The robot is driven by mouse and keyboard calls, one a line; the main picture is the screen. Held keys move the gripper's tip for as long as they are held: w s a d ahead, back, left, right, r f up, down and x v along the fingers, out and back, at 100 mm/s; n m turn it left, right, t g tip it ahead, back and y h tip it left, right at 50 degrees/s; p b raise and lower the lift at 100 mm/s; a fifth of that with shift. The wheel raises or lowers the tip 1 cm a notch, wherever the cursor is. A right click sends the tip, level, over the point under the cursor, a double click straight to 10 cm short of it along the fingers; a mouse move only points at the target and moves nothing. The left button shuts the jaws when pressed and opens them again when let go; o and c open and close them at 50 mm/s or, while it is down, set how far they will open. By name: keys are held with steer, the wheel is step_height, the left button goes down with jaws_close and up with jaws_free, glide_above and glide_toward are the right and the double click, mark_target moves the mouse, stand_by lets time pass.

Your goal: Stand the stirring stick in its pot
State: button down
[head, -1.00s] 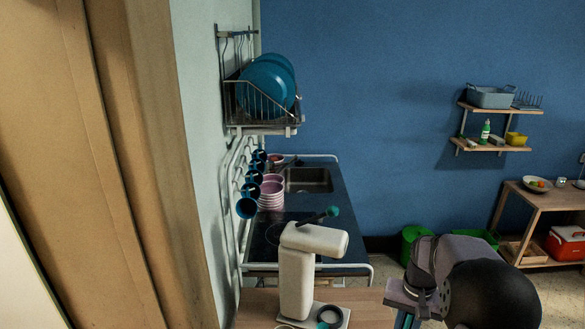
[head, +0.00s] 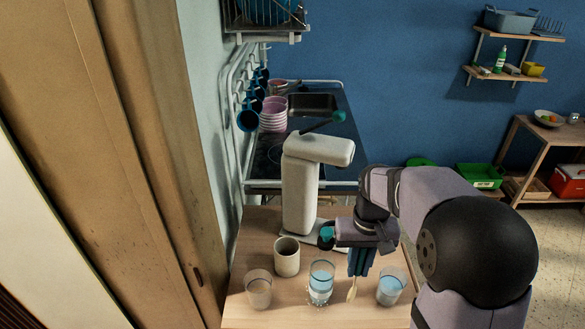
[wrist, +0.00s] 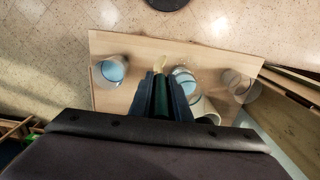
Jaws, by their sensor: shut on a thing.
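The stirring stick (head: 352,290) is thin, pale yellow, and hangs tip down from my gripper (head: 360,262), which is shut on it. In the wrist view its pale end (wrist: 160,62) shows past the fingertips of my gripper (wrist: 161,90). Its upper part is hidden between the fingers. A beige cylindrical cup (head: 287,257), probably the pot, stands upright on the table, left of my gripper; it looks dark inside. In the wrist view the cup (wrist: 208,109) is partly hidden behind my fingers and a glass.
A glass with blue liquid (head: 321,282) stands between the cup and the stick. Another (head: 390,288) stands to the right. A clear glass (head: 258,290) is at the left. A white appliance (head: 300,190) rises behind the cup on the wooden table (head: 230,312).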

steer(key=shift+w+a+r, duration=0.1)
steer(key=shift+w+r, duration=0.1)
steer(key=shift+w, duration=0.15)
steer(key=w+a+r+m+p, duration=0.1)
steer(key=w+a+p, duration=0.15)
steer(key=w, duration=0.35)
steer(key=w+a+m+p, duration=0.1)
steer(key=w+p, duration=0.3)
steer(key=w, duration=0.2)
steer(key=w+a+r+n+b, duration=0.1)
steer(key=w+a+n+b, duration=0.2)
steer(key=a, duration=1)
steer(key=shift+w+a+n+b, duration=0.3)
steer(key=shift+n+b, duration=1.15)
steer(key=shift+n, duration=1.45)
step_height(320, 180, down, 10)
steer(key=p, duration=0.3)
steer(key=shift+s+f, duration=0.1)
steer(key=c, duration=1.7)
jaws_free()
steer(key=shift+o, duration=0.2)
